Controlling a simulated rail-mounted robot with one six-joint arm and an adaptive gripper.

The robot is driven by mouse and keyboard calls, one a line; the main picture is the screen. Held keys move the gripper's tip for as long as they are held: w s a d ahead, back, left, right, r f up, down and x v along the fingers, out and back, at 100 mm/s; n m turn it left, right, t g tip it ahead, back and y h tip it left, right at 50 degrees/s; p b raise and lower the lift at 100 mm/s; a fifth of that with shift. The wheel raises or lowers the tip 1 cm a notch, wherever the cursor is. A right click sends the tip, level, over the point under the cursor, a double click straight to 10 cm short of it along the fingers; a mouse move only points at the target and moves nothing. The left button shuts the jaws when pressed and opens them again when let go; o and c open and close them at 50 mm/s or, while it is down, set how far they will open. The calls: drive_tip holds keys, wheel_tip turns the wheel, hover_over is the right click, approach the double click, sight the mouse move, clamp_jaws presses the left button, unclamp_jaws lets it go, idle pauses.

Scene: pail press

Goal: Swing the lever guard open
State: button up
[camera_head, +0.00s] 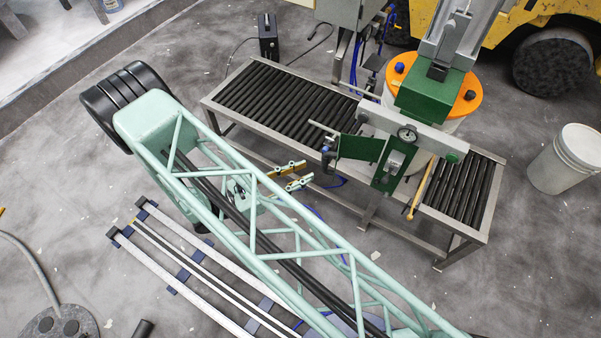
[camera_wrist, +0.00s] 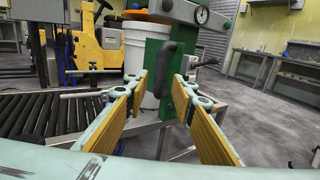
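The green panel (camera_head: 360,148), which looks like the lever guard, stands at the front of the press, left of a green frame (camera_head: 381,180). In the wrist view the green panel (camera_wrist: 154,72) is upright, with a dark handle (camera_wrist: 171,63) in front of it. My gripper (camera_head: 304,174) is left of the panel and apart from it. In the wrist view my gripper (camera_wrist: 160,84) is open and empty, its yellow-padded fingers spread to either side of the handle, which appears beyond the tips. I cannot tell the panel's exact hinge angle.
The roller conveyor (camera_head: 270,95) runs under the press. A pail with an orange lid (camera_head: 404,62) stands behind the press's beam. A round gauge (camera_head: 407,133) sits above the frame. A white pail (camera_head: 566,160) stands on the floor at right. Metal rods stick out near the panel.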

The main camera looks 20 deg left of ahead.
drive_tip(key=shift+p+x, duration=1.05)
drive_tip(key=shift+x, duration=2.75)
drive_tip(key=shift+s, duration=0.1)
drive_tip(key=c, duration=0.7)
